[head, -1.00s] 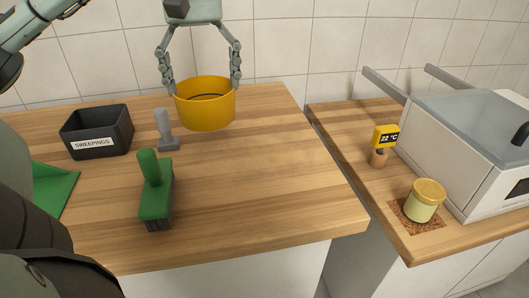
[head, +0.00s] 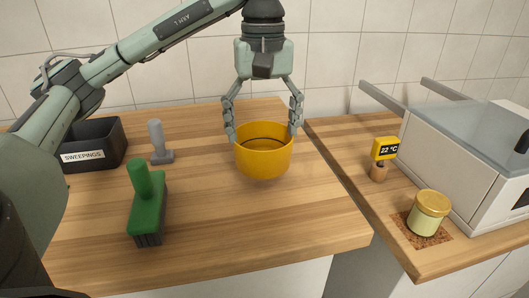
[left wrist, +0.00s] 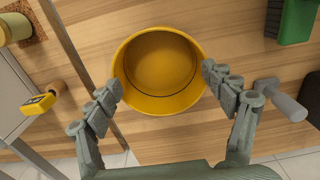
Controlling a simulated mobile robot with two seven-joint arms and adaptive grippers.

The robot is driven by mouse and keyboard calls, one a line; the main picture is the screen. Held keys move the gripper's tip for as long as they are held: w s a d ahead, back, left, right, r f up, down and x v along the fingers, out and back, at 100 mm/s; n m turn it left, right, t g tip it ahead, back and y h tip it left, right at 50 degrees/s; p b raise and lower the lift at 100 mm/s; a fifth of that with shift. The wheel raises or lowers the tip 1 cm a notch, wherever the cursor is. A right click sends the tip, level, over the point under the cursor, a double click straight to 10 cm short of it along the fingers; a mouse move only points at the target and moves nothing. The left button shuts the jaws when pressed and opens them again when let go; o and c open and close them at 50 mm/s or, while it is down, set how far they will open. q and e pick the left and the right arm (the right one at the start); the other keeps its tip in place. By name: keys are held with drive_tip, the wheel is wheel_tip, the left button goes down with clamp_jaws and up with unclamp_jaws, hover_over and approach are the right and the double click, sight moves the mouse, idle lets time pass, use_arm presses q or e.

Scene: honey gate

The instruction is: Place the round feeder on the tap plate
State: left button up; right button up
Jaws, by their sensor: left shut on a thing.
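The yellow, open-topped round tub (head: 264,161), which I take for the round feeder, is over the right part of the wooden counter (head: 215,222). My left gripper (head: 263,135) is above it, with its fingers spread across the width and shut on opposite sides of the wall. The tub appears upright; whether its base is just above the wood or touching it is hard to tell. In the left wrist view the tub (left wrist: 162,75) lies between the fingertips (left wrist: 165,83), and its inside looks empty. I cannot pick out a tap plate for sure. My right gripper is not visible.
A green brush (head: 147,205), a grey handled tool (head: 158,143) and a black sweepings bin (head: 108,135) stand to the left. Across a gap, the right counter holds a jar (head: 428,213) on a cork mat (head: 403,226), a temperature sign (head: 385,149) and a glass-topped box (head: 455,150).

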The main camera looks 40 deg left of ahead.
sight(264, 148)
use_arm(q)
drive_tip(key=shift+d+f+b, duration=0.1)
drive_tip(key=shift+f+b, duration=0.4)
drive_tip(key=shift+f, duration=1.55)
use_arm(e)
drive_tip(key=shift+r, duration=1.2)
use_arm(q)
drive_tip(key=shift+f, duration=0.15)
drive_tip(key=o, duration=1.1)
drive_tip(key=shift+o, duration=1)
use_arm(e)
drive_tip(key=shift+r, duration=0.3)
